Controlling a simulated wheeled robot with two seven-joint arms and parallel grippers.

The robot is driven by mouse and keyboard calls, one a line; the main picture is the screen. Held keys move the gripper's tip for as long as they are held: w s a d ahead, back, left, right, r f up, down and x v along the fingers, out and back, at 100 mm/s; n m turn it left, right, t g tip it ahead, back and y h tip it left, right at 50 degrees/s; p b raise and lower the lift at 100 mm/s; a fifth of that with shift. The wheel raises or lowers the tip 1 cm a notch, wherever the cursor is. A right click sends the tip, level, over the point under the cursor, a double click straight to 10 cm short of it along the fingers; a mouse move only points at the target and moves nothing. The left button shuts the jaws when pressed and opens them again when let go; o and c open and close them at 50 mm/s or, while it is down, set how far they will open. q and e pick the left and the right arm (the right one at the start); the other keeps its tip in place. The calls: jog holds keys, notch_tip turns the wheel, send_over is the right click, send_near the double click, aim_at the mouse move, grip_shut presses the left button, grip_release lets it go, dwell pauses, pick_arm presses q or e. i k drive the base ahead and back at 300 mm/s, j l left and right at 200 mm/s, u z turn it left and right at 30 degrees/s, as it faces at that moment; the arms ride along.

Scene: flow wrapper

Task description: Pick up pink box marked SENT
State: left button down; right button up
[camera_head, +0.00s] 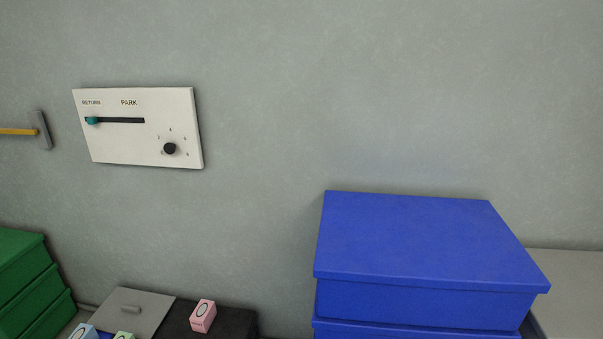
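A small pink box (202,316) with a pale top stands on a dark surface (237,322) at the bottom of the view, left of centre. A dark oval shows on one face; any lettering is too small to read. Neither of my grippers shows in the head view, and nothing touches the pink box.
Left of the pink box lies a grey lid-like panel with a handle (133,315). A light blue box (84,332) and a green box (124,336) are cut by the bottom edge. Blue stacked boxes (420,240) stand right, green ones (25,285) left. A white panel (138,128) hangs on the wall.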

aim_at(204, 315)
jog(key=j+z, duration=0.1)
jog(key=z, duration=0.35)
jog(key=j+z, duration=0.2)
jog(key=j, duration=0.25)
jog(key=j+z, duration=0.2)
jog(key=j, duration=0.25)
jog(key=k+j+z, duration=0.2)
jog(key=j, duration=0.25)
jog(key=j+z, duration=0.2)
jog(key=j, duration=0.25)
